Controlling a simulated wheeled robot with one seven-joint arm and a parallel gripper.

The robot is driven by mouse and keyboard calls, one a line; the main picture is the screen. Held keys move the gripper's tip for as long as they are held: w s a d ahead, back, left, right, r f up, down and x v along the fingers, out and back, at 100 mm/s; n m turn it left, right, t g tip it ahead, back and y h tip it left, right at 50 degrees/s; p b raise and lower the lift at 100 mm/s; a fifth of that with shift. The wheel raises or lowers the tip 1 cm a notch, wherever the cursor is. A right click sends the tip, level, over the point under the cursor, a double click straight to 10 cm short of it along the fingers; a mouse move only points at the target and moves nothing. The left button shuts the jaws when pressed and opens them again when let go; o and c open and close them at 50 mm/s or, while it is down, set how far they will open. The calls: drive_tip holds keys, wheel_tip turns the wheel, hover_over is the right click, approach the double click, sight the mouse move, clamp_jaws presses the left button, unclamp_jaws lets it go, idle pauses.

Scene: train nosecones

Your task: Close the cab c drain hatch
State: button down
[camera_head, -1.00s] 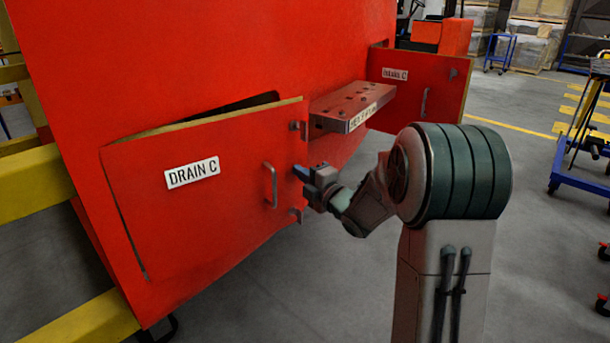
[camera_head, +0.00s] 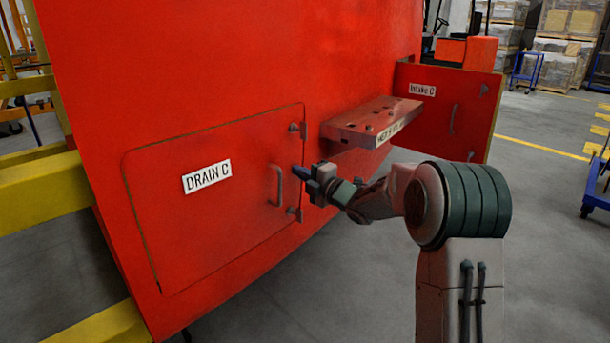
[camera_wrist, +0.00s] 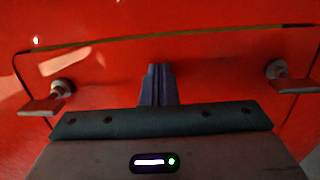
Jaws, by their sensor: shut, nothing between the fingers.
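The red hatch labelled DRAIN C (camera_head: 235,215) lies about flush with the red cab wall in the head view, with a thin outline seam around it. Its handle (camera_head: 277,185) is near its right edge, and two latches (camera_head: 297,127) sit along that edge. My gripper (camera_head: 300,172) is shut and empty, its tips at the hatch's right edge between the latches. In the wrist view the blue fingers (camera_wrist: 157,85) are together close to the red surface, with the seam (camera_wrist: 170,36) beyond them and a latch (camera_wrist: 50,97) on each side. Contact cannot be told.
An open red hatch labelled Intake C (camera_head: 450,105) stands out to the right. A step plate (camera_head: 370,122) juts from the cab above my gripper. Yellow beams (camera_head: 45,188) are at the left.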

drive_tip(key=shift+w+a+r, duration=0.1)
drive_tip(key=shift+a+r, duration=0.3)
drive_tip(key=shift+r, duration=0.1)
drive_tip(key=shift+d, duration=0.1)
drive_tip(key=w+d+f+v, duration=0.1)
drive_tip(key=v, duration=1.3)
drive_tip(key=s+d+r+m+g+h+p, duration=0.1)
drive_tip(key=s+d+r+m+h+p, duration=0.35)
drive_tip(key=r+m+h+p, duration=0.3)
drive_tip(key=s+d+r+m+h+p, duration=0.4)
drive_tip(key=s+r+m+h+p, duration=0.15)
drive_tip(key=r+m+p, duration=0.3)
drive_tip(key=s+a+r+m+g+p, duration=0.1)
drive_tip(key=s+m+g+p, duration=0.3)
drive_tip(key=s, duration=0.8)
drive_tip(key=s+a+r+m+g+p, duration=0.2)
drive_tip(key=s+r+m+g+p, duration=0.2)
drive_tip(key=s, duration=0.9)
drive_tip(key=m+g+p, duration=0.1)
drive_tip(key=m+p, duration=0.2)
drive_tip(key=p, duration=0.1)
drive_tip(key=shift+p, duration=0.3)
